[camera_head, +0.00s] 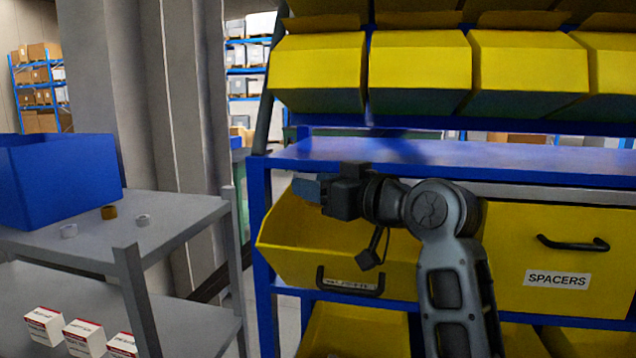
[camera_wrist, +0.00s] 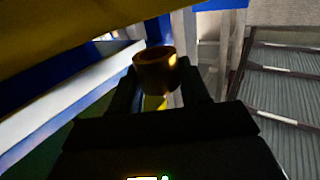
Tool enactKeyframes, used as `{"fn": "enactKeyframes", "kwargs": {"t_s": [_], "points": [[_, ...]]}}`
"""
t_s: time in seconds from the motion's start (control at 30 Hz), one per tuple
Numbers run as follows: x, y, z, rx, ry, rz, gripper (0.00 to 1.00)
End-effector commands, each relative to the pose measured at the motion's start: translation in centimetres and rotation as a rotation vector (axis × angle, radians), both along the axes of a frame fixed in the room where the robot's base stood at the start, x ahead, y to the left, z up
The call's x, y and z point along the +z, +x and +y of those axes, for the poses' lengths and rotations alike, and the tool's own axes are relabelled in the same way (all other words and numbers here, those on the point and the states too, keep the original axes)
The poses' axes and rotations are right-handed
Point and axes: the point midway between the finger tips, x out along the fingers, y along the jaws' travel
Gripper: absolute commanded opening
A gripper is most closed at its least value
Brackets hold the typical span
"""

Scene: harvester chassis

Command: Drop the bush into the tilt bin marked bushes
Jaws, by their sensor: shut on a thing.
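My gripper (camera_head: 308,188) is shut on the bush (camera_wrist: 155,72), a brass-coloured ring seen between the fingers in the wrist view. In the head view the bush is not clearly visible. My gripper is above the left yellow tilt bin (camera_head: 290,245), which is tilted out and open at the top. The label (camera_head: 350,284) on that bin's front is foreshortened and I cannot read it. My arm covers part of the bin's right side.
A closed yellow bin marked SPACERS (camera_head: 557,279) is to the right. A blue shelf (camera_head: 450,160) and yellow upper bins (camera_head: 420,75) are above. At left, a grey cart (camera_head: 185,215) holds a blue box (camera_head: 60,180), a brass-coloured ring (camera_head: 109,212), two silvery rings and small white boxes.

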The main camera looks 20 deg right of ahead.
Motion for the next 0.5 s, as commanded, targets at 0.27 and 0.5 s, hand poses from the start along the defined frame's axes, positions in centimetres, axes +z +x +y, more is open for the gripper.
{"fn": "enactKeyframes", "kwargs": {"t_s": [0.27, 0.5], "points": [[-0.34, 0.0, 0.02, 0.0, 0.0, -0.001, 0.14], [-0.34, -0.01, 0.03, 0.001, 0.0, -0.001, 0.61]]}}
